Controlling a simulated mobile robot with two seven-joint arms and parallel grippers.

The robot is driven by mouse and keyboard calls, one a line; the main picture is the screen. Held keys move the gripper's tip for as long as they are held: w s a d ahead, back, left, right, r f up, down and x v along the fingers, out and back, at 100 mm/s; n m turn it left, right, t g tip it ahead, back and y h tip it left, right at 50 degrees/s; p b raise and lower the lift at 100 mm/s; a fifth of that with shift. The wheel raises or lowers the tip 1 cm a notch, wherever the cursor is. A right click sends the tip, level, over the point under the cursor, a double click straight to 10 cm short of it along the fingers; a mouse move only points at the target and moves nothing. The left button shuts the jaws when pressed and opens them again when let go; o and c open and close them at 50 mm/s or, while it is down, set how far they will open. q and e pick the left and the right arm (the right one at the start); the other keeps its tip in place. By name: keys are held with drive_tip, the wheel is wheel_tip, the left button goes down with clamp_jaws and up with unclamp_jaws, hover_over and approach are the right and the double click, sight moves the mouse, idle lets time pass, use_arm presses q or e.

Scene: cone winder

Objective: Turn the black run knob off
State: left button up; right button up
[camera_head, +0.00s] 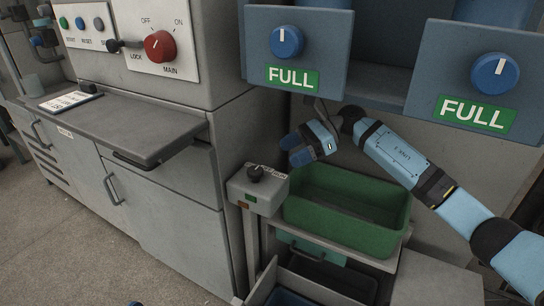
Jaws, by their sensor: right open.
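The black run knob (255,173) stands on top of a small grey control box (258,190) on a post. A white label lies beside the knob, partly covered by it and too small to read surely. The knob's exact setting is hard to tell. A green patch shows on the box front, with an orange one lower on the post. My right gripper (292,149) is open and empty, above and to the right of the knob and apart from it. Its blue fingers point left. My left gripper is not in view.
A green bin (346,212) sits right of the control box, below my right gripper. A grey cabinet with a red main knob (160,46) stands left. Blue-grey panels with blue knobs and green FULL labels (292,77) hang above my right arm.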

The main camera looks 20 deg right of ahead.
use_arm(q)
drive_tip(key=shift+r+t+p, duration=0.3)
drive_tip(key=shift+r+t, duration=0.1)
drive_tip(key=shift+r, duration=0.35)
use_arm(e)
drive_tip(key=v, duration=0.4)
drive_tip(key=shift+d, duration=0.1)
